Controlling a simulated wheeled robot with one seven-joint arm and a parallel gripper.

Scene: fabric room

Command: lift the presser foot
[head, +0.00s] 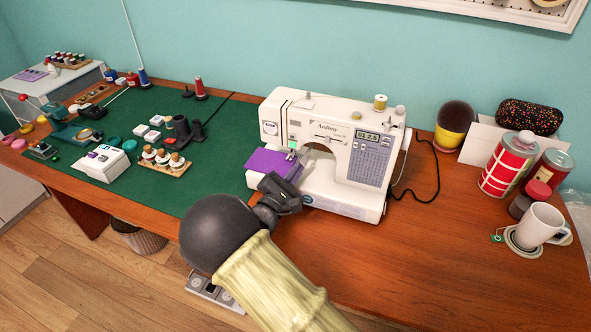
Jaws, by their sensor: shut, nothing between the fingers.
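The white sewing machine (322,115) stands on the wooden table in the head view, its digital display reading "01 2.5". The presser foot area (291,156) is under the machine's left end, above the purple cloth (262,162); it is too small to tell whether the foot is up or down. No presser foot lever can be made out. My gripper (291,188) is in front of the machine's base, just below and right of the cloth. It is shut and empty. Its dark body hides part of the base's front edge, and I cannot tell whether it touches the machine.
A green mat (150,110) with spools and small tools covers the table's left. A black cord lies right of the machine. The front right tabletop (400,265) is clear.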

